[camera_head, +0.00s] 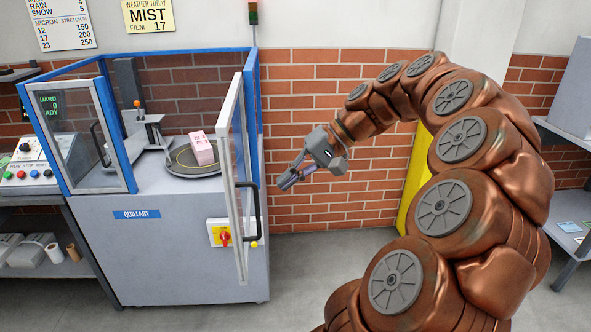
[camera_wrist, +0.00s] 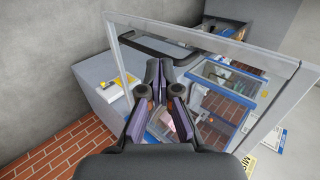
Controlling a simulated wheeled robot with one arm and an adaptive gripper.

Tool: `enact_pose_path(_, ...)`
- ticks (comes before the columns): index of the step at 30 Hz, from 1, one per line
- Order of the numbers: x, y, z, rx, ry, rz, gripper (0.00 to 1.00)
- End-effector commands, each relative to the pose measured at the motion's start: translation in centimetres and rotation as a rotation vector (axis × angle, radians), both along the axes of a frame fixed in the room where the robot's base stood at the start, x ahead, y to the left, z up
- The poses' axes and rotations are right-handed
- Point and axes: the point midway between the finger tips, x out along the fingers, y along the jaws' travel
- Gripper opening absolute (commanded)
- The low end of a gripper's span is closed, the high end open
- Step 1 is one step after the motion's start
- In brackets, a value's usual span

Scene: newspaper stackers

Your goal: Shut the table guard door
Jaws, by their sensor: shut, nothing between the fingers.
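The table guard door (camera_head: 238,165) is a clear panel in a pale frame with a black bar handle (camera_head: 252,208). It stands swung out from the blue-framed guard at the right front corner of the grey machine, so the door is open. My gripper (camera_head: 286,182) is shut and empty, to the right of the door, a little higher than the handle and apart from it in the head view. In the wrist view my gripper (camera_wrist: 163,75) points toward the door frame (camera_wrist: 205,40), with the black handle (camera_wrist: 160,48) just beyond the fingertips.
A pink stack (camera_head: 201,149) sits on the round turntable (camera_head: 180,168) inside the guard. A red and yellow switch (camera_head: 222,233) is on the machine front. A control panel (camera_head: 28,172) stands at the left. The floor (camera_head: 310,275) right of the machine is clear.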

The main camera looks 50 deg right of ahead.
Motion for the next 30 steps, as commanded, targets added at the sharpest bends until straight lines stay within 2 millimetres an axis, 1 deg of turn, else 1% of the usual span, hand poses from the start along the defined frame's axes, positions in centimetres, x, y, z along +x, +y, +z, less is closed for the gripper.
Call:
enact_pose_path(3,0.5,0.9,-0.8,0.003,0.004,0.004,0.00)
enact_pose_path(15,2.7,3.5,-4.0,0.002,0.003,0.004,0.00)
enact_pose_path(21,4.4,5.6,-3.9,0.001,0.003,0.005,0.00)
enact_pose_path(25,5.1,6.2,-3.9,-0.001,0.000,0.001,0.00)
enact_pose_path(30,5.4,6.5,-4.1,-0.001,0.000,-0.001,0.00)
